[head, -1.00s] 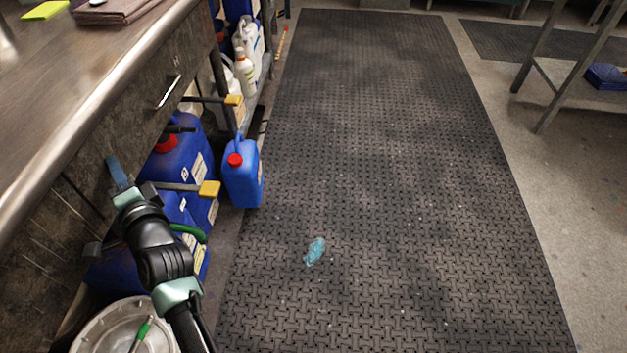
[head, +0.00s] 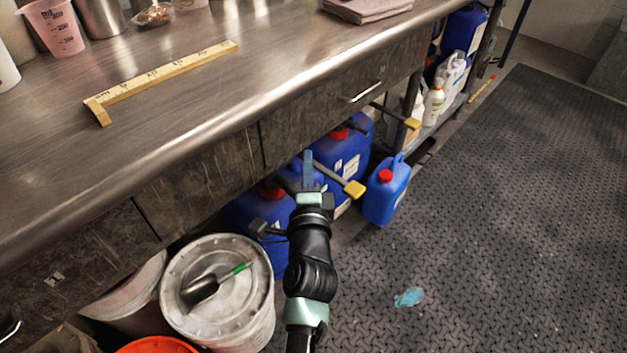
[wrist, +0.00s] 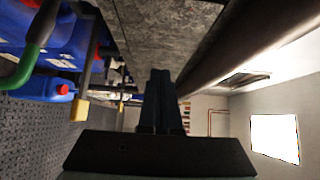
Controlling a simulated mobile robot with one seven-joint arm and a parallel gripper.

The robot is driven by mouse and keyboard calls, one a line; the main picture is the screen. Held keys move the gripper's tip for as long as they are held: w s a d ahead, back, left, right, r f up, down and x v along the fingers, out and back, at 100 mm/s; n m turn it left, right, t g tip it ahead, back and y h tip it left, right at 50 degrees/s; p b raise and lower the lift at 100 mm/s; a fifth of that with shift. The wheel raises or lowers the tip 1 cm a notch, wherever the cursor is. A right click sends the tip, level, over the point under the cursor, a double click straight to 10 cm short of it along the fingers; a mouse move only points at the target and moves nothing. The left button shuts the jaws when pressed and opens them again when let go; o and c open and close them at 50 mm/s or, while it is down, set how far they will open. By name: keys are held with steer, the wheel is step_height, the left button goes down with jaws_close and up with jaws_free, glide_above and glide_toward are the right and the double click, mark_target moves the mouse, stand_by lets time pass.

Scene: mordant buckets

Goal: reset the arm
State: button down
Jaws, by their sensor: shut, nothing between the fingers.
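My gripper (head: 308,168) is at the end of my raised arm, in front of the cabinet under the steel counter. Its blue fingers are together and empty; they also show closed at the centre of the wrist view (wrist: 160,85). Behind it stand blue jugs with red caps, one of them (head: 342,152) under the counter. Another small blue jug (head: 385,190) stands on the floor edge to the right.
A lidded white bucket (head: 218,290) with a green-handled scoop (head: 215,284) on top stands at lower left, beside an orange rim (head: 155,346). The counter (head: 200,90) bears a wooden ruler (head: 165,78). The dark mat (head: 490,220) is mostly clear, with a teal scrap (head: 408,297).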

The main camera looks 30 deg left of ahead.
steer(key=shift+v, duration=2.45)
steer(key=w+d+r+n+t+h, duration=0.1)
steer(key=d+r+n+t, duration=0.25)
steer(key=r, duration=0.95)
steer(key=w+d+r+n+t, duration=0.15)
steer(key=d+r+n, duration=0.3)
steer(key=r, duration=0.75)
steer(key=s+d+r+n+t+h, duration=0.2)
steer(key=s+d+r+t+h, duration=0.4)
steer(key=r, duration=0.6)
steer(key=s+d+r+n+t+h, duration=0.1)
steer(key=s+d+r+n+h, duration=0.15)
steer(key=s+d+r, duration=0.8)
steer(key=w+a+r+p, duration=0.1)
steer(key=r+p, duration=1.5)
steer(key=w+a+r+p, duration=0.2)
steer(key=r+p, duration=1.3)
steer(key=r, duration=0.1)
steer(key=shift+p, duration=0.35)
steer(key=shift+w+a+m+y, duration=0.1)
steer(key=shift+m+y, duration=0.15)
